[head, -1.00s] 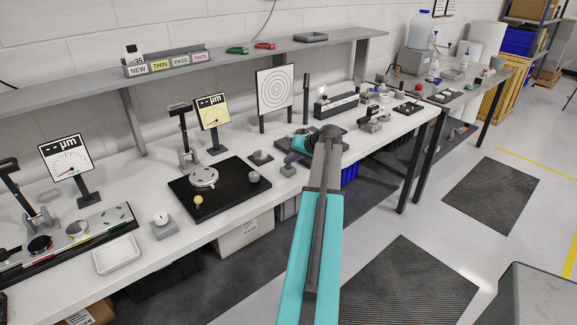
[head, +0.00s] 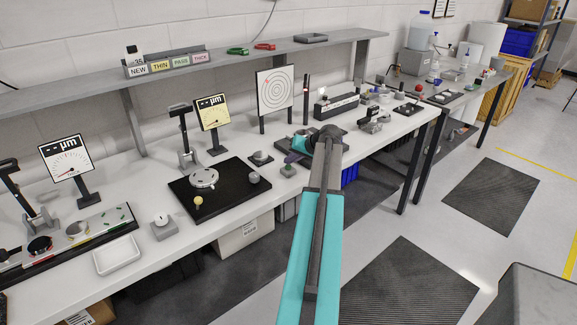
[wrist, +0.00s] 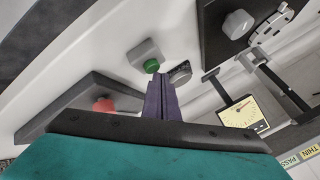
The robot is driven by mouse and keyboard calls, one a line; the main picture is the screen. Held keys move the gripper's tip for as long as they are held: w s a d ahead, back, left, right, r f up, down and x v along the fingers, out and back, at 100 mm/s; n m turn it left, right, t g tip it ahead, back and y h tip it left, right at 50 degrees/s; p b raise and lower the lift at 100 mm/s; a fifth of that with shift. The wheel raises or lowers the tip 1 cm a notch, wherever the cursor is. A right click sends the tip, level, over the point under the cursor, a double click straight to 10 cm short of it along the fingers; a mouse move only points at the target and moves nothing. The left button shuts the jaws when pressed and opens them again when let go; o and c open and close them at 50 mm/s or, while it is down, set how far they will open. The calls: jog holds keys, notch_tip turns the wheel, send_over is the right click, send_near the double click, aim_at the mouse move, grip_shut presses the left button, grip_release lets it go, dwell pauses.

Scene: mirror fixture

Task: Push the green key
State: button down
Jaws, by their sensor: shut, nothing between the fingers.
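The green key (wrist: 151,65) is a small round green button on a grey block (wrist: 144,52), ahead of my fingertips in the wrist view. In the head view the green key (head: 288,167) is small, near the bench's front edge. My gripper (wrist: 157,82) has purple fingers, shut with nothing between them. In the wrist view the fingertips appear just below the green key, with a visible gap in the picture. In the head view my gripper (head: 294,157) is partly hidden by my arm and sits just above and right of the key.
A red knob (wrist: 104,105) on a dark plate lies left of my fingers in the wrist view. A grey knurled knob (wrist: 180,73) is close on the right. A black plate (head: 232,198) and a yellow gauge (head: 213,112) stand left in the head view.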

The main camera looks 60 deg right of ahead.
aim_at(290, 167)
jog(key=shift+r, duration=0.55)
notch_tip(290, 167, up, 6)
jog(key=p, duration=0.2)
jog(key=shift+p, duration=0.3)
dwell(0.5)
dwell(0.4)
